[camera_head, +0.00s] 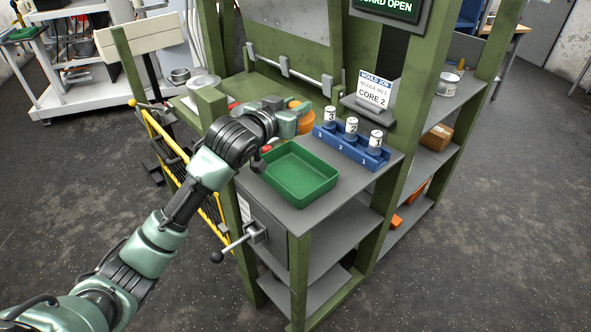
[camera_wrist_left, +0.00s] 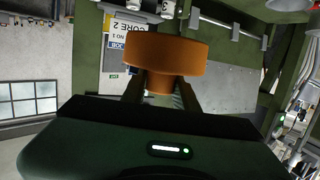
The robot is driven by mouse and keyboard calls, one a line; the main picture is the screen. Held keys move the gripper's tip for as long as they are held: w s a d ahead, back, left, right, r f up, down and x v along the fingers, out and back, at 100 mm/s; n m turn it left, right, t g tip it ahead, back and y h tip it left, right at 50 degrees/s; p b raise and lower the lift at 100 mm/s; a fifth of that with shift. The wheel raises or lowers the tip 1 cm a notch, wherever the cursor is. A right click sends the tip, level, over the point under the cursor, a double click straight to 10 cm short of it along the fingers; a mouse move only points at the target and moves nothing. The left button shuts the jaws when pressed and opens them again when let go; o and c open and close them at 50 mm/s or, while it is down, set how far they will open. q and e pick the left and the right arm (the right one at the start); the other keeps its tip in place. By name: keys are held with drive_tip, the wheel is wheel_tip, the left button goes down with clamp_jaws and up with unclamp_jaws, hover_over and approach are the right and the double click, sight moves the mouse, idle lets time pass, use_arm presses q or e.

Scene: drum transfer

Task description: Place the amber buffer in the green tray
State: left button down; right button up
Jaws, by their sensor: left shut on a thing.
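The amber buffer (camera_head: 300,111) is an orange-amber disc with a narrower stem. It also shows large in the left wrist view (camera_wrist_left: 165,52), with its stem between the two fingers. My left gripper (camera_head: 291,122) is shut on it and holds it above the bench, behind the green tray as the head view shows it. The wrist view also shows the left gripper (camera_wrist_left: 160,92) at the stem. The green tray (camera_head: 298,193) is a shallow rectangular tray on the bench's near part, and it looks empty. The right gripper is not in view.
A blue rack (camera_head: 351,146) with several numbered white-topped nozzles stands right of the tray. A "CORE 2" sign (camera_head: 374,91) stands behind it. Green posts (camera_head: 409,95) frame the bench. A lever with a black knob (camera_head: 217,257) sticks out at the front left.

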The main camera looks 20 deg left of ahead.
use_arm(q)
wheel_tip(320, 180, down, 17)
drive_tip(key=shift+f+p, duration=0.1)
drive_tip(key=shift+p, duration=0.6)
drive_tip(key=c, duration=1.5)
unclamp_jaws()
drive_tip(key=shift+f, duration=0.2)
drive_tip(key=o, duration=0.4)
drive_tip(key=shift+r, duration=0.2)
drive_tip(key=b+v, duration=0.1)
drive_tip(key=v, duration=1.1)
drive_tip(key=shift+s, duration=0.1)
